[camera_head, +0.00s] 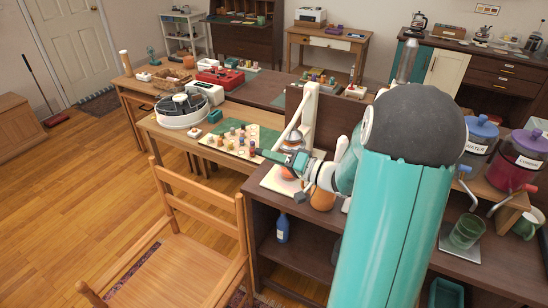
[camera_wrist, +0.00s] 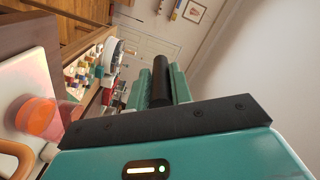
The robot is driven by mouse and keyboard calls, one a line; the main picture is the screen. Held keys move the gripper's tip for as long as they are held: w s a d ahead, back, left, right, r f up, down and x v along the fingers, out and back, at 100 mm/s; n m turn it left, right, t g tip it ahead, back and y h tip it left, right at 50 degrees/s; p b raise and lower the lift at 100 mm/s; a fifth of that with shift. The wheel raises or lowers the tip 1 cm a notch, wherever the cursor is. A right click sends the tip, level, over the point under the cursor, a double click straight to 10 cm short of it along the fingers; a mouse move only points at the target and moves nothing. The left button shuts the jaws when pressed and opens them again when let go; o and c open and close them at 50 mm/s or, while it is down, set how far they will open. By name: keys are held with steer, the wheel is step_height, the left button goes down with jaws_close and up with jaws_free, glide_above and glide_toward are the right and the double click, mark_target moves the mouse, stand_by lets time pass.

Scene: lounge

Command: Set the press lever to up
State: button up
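The press has a tall white post (camera_head: 309,112) and a white base plate (camera_head: 277,182). A white lever arm (camera_head: 291,127) slants down from near the post's top toward my gripper (camera_head: 275,155), so the lever looks lowered. In the wrist view a black cylindrical grip (camera_wrist: 160,80), apparently the lever's handle, lies between the two teal fingers of my gripper (camera_wrist: 161,90), which look closed around it. An orange round piece (camera_wrist: 37,115) sits on the white base beside the gripper. My arm hides part of the press and its base.
A wooden chair (camera_head: 185,235) stands in front. A green board with small pieces (camera_head: 235,138) and a round white container (camera_head: 181,112) lie left of the press. Water and cherry dispensers (camera_head: 520,160) stand at right. A blue bottle (camera_head: 283,228) is on the lower shelf.

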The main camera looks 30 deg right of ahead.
jaws_close()
steer(key=shift+r, duration=0.15)
steer(key=shift+r, duration=0.25)
step_height(320, 180, up, 19)
steer(key=m, duration=0.7)
steer(key=w+d+r+m, duration=0.4)
steer(key=d+r, duration=0.3)
steer(key=r, duration=0.1)
steer(key=w+d+r+m, duration=0.4)
steer(key=d+r+m, duration=0.1)
steer(key=d+r, duration=0.2)
steer(key=shift+w+r, duration=0.15)
steer(key=shift+r, duration=0.55)
